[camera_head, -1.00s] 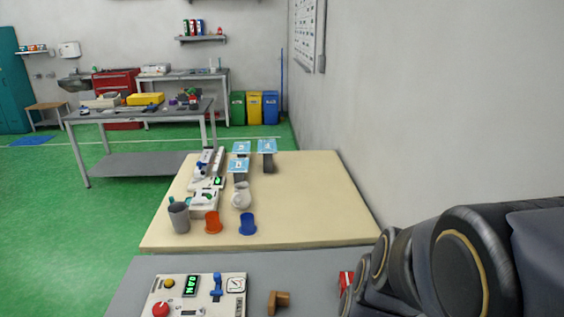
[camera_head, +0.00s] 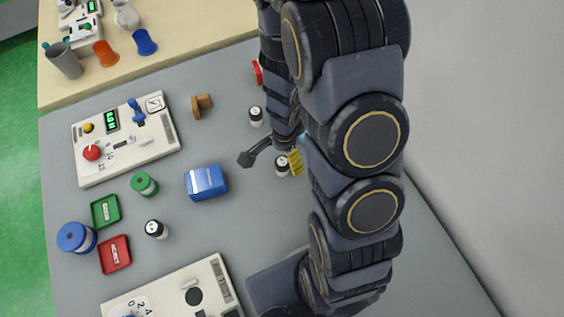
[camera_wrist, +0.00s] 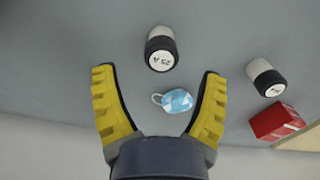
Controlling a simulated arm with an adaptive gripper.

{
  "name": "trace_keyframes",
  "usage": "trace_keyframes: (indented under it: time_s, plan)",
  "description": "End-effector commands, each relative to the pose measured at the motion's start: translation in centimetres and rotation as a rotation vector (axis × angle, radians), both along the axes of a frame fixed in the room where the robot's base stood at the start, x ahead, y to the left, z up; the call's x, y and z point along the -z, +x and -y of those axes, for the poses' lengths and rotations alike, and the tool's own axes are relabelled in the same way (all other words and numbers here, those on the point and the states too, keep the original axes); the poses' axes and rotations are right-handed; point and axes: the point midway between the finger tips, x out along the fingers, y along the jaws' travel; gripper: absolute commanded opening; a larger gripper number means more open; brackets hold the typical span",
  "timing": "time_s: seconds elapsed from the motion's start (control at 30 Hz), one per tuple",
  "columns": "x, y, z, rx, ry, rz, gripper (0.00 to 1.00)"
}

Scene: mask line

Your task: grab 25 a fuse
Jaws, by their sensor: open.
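The 25 A fuse (camera_wrist: 160,48) is a white cylinder with a black band and a handwritten label on its end. It shows in the wrist view just beyond the gap between my fingertips, apart from both. In the head view, what looks like the same fuse (camera_head: 283,167) sits on the grey table beside my yellow-padded finger. My gripper (camera_head: 271,160) is open and empty above the table; both fingers also show in the wrist view (camera_wrist: 158,75). A second fuse (camera_wrist: 264,77) stands to the right, its label unreadable. It appears in the head view (camera_head: 256,116) too.
A red block (camera_wrist: 277,122) is at right. A blue box (camera_head: 206,182), brown piece (camera_head: 202,106) and third black-and-white cylinder (camera_head: 156,229) stand left of my arm.

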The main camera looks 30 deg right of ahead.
Motion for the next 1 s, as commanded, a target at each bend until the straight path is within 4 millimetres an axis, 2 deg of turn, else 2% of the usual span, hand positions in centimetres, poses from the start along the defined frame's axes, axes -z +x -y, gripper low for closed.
trace_keyframes:
  time_s: [0.4,0.73,0.77,0.8,0.87,0.9,1.0]
  plan:
    - [4.5,0.0,-0.5,-0.001,0.005,-0.004,0.73]
    - [4.9,0.1,-0.3,-0.003,0.000,0.000,0.73]
    - [4.9,0.1,-0.3,-0.003,0.000,0.000,0.64]
    - [4.9,0.1,-0.3,-0.003,0.000,0.000,0.47]
    - [4.9,0.1,-0.3,-0.003,0.001,0.000,0.21]
    - [4.9,0.1,-0.3,-0.003,0.001,0.000,0.05]
    - [4.9,0.1,-0.3,-0.003,0.001,0.000,0.04]
